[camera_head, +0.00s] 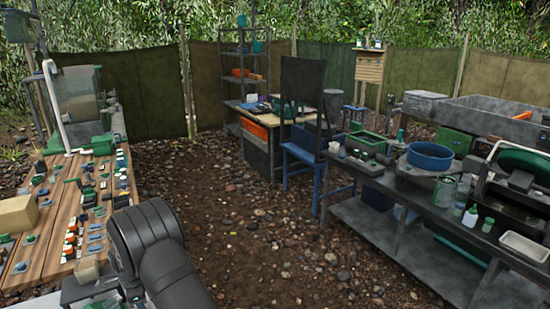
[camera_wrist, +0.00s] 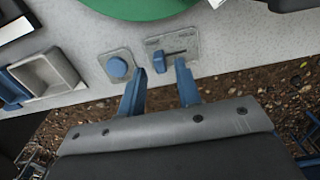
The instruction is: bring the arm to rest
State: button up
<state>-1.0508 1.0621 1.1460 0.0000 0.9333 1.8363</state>
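My gripper (camera_wrist: 160,80) shows in the wrist view with its two blue fingers apart and nothing between them. Past the fingertips is a grey panel with a round blue button (camera_wrist: 118,68) on a plate at the left and a slider switch (camera_wrist: 173,54) on a plate at the right. The fingertips appear close to the panel's lower edge; I cannot tell whether they touch it. In the head view dark rounded links of my arm show at the lower left, and the gripper cannot be made out there.
In the wrist view a green round part (camera_wrist: 135,8) and a grey square tray (camera_wrist: 45,75) are near the panel. In the head view a cluttered wooden bench (camera_head: 110,210) stands left and a grey workbench (camera_head: 415,210) right. Stony ground (camera_head: 260,240) lies open between them.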

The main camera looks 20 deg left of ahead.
notch_tip(320, 180, down, 2)
jog(key=shift+a, duration=0.1)
jog(key=shift+w+a+r, duration=0.1)
jog(key=shift+w+a, duration=0.1)
jog(key=shift+w, duration=0.1)
jog(key=shift+o, duration=0.4)
jog(key=o, duration=1.4)
jog(key=shift+o, duration=0.2)
jog(key=s+a+r+n+t+y, duration=0.1)
jog(key=s+r+n, duration=0.5)
jog(key=r, duration=0.4)
jog(key=s+r+n+t+y, duration=0.1)
jog(key=s+r+n, duration=0.5)
jog(key=r, duration=0.4)
jog(key=s+a+r+n+t+y, duration=0.1)
jog(key=s+r+n, duration=0.55)
jog(key=r, duration=0.25)
jog(key=x, duration=0.9)
jog(key=shift+w+f, duration=0.15)
jog(key=shift+w, duration=0.05)
jog(key=shift+m, duration=0.25)
